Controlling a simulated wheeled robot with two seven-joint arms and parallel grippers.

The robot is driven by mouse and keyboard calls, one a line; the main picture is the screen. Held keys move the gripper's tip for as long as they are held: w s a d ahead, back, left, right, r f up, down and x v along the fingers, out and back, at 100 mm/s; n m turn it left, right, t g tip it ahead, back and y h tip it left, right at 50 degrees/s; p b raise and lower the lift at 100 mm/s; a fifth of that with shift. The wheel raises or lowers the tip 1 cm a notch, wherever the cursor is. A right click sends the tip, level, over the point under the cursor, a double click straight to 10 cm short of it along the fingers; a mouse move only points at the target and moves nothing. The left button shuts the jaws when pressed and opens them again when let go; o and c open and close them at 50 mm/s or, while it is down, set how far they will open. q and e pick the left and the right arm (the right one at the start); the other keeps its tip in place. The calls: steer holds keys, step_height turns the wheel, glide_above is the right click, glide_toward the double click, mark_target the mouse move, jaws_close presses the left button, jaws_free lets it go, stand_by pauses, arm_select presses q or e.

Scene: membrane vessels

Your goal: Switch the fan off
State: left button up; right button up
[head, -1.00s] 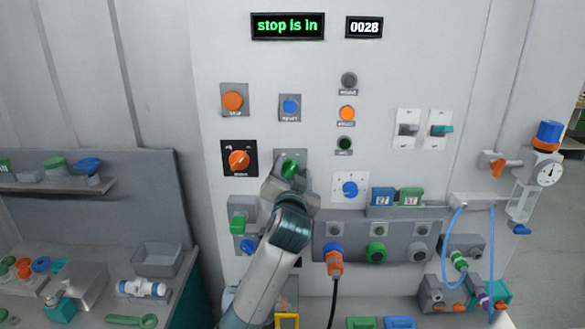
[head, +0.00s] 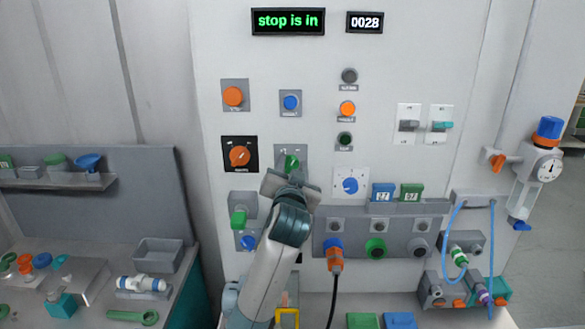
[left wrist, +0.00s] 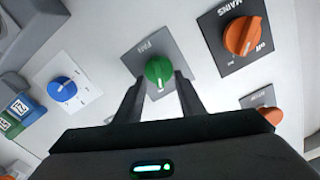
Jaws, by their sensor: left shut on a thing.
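The fan switch is a green knob (head: 292,163) on a grey plate in the middle of the panel. In the left wrist view its plate, lettered FAN upside down, shows around the knob (left wrist: 159,71). My left gripper (head: 291,177) is at the knob, with one finger on each side. In the left wrist view the gripper (left wrist: 160,82) is shut on the green knob, which stands roughly in line between the fingers. The gripper and wrist hide the lower part of the plate in the head view. My right gripper is not in view.
The orange mains knob (head: 239,156) is just left of the fan knob, and a blue dial (head: 350,185) is to its right. An orange button (head: 233,96) and a blue button (head: 291,102) are above. A green display (head: 288,21) reads "stop is in".

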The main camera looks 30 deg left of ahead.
arm_select(q)
steer(key=shift+a+f+n+b, duration=0.1)
steer(key=shift+n+b, duration=0.3)
steer(key=shift+n, duration=0.7)
steer(key=n, duration=0.2)
steer(key=shift+s+a+n+b, duration=0.1)
steer(key=shift+s+n+b, duration=0.05)
steer(key=shift+n+b, duration=0.2)
steer(key=n, duration=0.3)
steer(key=shift+s+a+n, duration=0.1)
steer(key=shift+a+n, duration=0.05)
steer(key=shift+n, duration=0.1)
steer(key=shift+a+n, duration=0.15)
steer(key=shift+n, duration=0.95)
steer(key=o, duration=1)
steer(key=shift+o, duration=0.2)
